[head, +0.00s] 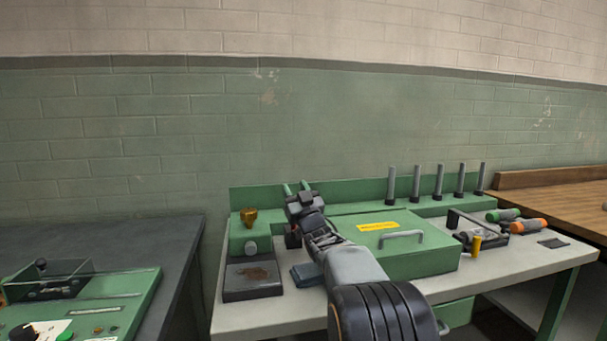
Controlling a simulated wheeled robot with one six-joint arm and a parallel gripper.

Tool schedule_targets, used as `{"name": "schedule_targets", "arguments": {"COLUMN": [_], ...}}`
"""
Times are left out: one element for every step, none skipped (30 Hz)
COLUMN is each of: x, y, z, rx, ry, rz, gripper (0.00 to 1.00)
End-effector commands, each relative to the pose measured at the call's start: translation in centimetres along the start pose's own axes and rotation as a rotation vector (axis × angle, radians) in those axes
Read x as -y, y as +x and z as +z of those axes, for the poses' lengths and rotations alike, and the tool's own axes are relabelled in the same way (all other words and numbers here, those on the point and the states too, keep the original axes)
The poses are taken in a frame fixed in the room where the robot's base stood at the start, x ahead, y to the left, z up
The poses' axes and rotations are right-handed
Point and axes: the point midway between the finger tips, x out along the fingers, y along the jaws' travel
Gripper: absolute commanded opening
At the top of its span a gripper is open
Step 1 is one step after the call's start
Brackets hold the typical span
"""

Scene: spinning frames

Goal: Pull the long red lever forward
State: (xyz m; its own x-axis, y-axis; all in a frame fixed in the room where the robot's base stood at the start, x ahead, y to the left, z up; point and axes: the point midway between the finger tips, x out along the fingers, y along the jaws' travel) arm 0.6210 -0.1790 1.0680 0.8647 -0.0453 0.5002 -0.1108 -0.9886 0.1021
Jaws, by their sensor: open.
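My gripper (297,188) is at the back of the worktable, in front of the green backboard (255,197). Its two fingers point away from me and stand apart, with nothing visible between them. I cannot make out a long red lever; my arm covers the middle of the table and may hide it. A green machine housing (420,258) with a yellow label and a grey handle stands right of my arm.
A brass fitting (249,217) on a green block and a dark tray (253,290) are at left. Several grey pegs (415,183) stand at the back. Green (503,215) and orange (529,226) spools lie at right. The table's front right (510,262) is mostly clear.

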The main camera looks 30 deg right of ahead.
Motion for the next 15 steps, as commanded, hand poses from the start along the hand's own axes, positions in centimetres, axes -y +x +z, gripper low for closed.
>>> {"name": "schedule_targets", "arguments": {"x": [0.0,0.0,0.0,0.1,0.1,0.1,0.2,0.3,0.4,0.5,0.5,0.6,0.7,0.8,0.8], "y": [-0.1,-0.3,-0.5,-0.6,-0.7,-0.9,-1.4,-1.9,-2.5,-2.8,-3.2,-3.6,-4.0,-4.2,-4.6], "z": [-1.8,-2.6,-3.6,-4.4,-5.1,-6.1,-6.6,-7.1,-7.8,-8.3,-8.9,-9.5,-9.9,-10.4,-10.8], "rx": [-0.005,-0.005,-0.005,-0.004,-0.005,-0.004,-0.003,-0.002,-0.002,-0.002,-0.003,-0.003,-0.002,-0.003,-0.001], "ry": [-0.002,-0.003,-0.003,-0.003,-0.002,-0.003,-0.003,-0.003,-0.003,-0.002,-0.002,-0.002,-0.002,-0.003,-0.002], "rz": [0.000,0.000,0.001,0.001,0.001,0.001,0.001,0.001,0.001,0.001,0.001,0.001,0.001,0.001,0.001], "gripper": [0.44,0.44,0.44,0.44,0.44,0.44,0.44,0.44,0.44,0.44,0.44,0.44,0.44,0.44,0.44]}}
